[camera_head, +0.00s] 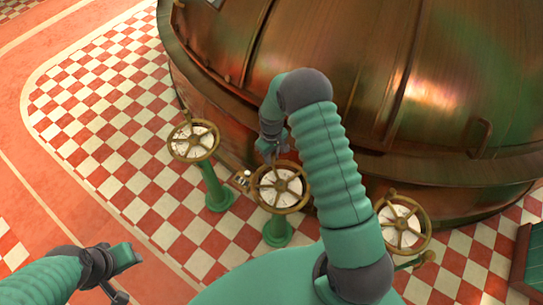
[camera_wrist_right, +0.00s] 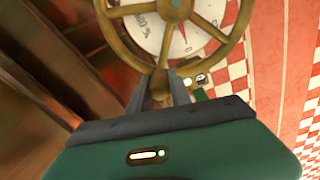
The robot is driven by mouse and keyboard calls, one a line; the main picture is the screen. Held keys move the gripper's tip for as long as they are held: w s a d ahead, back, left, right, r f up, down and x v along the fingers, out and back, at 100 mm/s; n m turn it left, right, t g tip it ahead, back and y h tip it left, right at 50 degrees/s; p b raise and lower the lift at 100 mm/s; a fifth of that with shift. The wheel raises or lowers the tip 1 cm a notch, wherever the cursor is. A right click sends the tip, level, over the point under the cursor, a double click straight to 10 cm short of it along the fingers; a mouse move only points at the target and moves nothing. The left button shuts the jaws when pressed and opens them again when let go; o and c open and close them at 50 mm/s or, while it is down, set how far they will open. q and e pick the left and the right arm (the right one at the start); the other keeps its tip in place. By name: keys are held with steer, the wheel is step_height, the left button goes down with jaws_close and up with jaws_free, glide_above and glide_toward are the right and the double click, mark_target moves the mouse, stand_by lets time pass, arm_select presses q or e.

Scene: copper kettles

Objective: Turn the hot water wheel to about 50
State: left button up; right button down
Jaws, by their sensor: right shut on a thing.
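Three brass handwheels over white dials stand on green posts before the copper kettle: a left wheel (camera_head: 193,140), a middle wheel (camera_head: 281,187) and a right wheel (camera_head: 403,224). No label tells me which is hot water. My right gripper (camera_head: 270,153) is at the far side of the middle wheel. In the right wrist view, my gripper (camera_wrist_right: 160,88) is shut on a brass part at the rim of this wheel (camera_wrist_right: 152,58). A red needle shows on its dial; the reading is unclear. My left gripper (camera_head: 118,292) is low at the left, away from the wheels, its jaws unclear.
The large copper kettle (camera_head: 350,60) rises right behind the wheels. A small brass fitting (camera_head: 242,180) sits beside the middle wheel. A green box-like thing (camera_head: 527,262) stands at the right edge. The red and white checked floor (camera_head: 105,130) is clear at the left.

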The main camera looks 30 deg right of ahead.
mark_target(255, 194)
steer(key=shift+a+n, duration=0.25)
steer(key=shift+n, duration=0.05)
stand_by(0.4)
steer(key=a+n+p, duration=0.1)
steer(key=a+n, duration=0.2)
steer(key=shift+s+a+n+p, duration=0.15)
steer(key=shift+a+n+p, duration=0.55)
steer(key=shift+n, duration=0.3)
steer(key=a+n, duration=0.1)
steer(key=s+a+n+p, duration=0.1)
steer(key=shift+a+n, duration=0.2)
steer(key=shift+n, duration=0.2)
steer(key=s+a+n+p, duration=0.1)
steer(key=n, duration=0.1)
steer(key=s+a+n+p, duration=0.1)
steer(key=a+n, duration=0.1)
steer(key=shift+s+r, duration=0.1)
steer(key=shift+s, duration=0.15)
steer(key=s+n, duration=0.1)
steer(key=a+n+p, duration=0.1)
steer(key=n, duration=0.1)
steer(key=shift+s, duration=0.4)
steer(key=shift+s+a+n+p, duration=0.2)
steer(key=shift+s+n+p, duration=0.05)
steer(key=shift+s+n, duration=0.35)
steer(key=shift+s+a+n+p, duration=0.25)
steer(key=shift+s+n, duration=0.2)
steer(key=shift+n, duration=0.25)
steer(key=shift+d, duration=0.1)
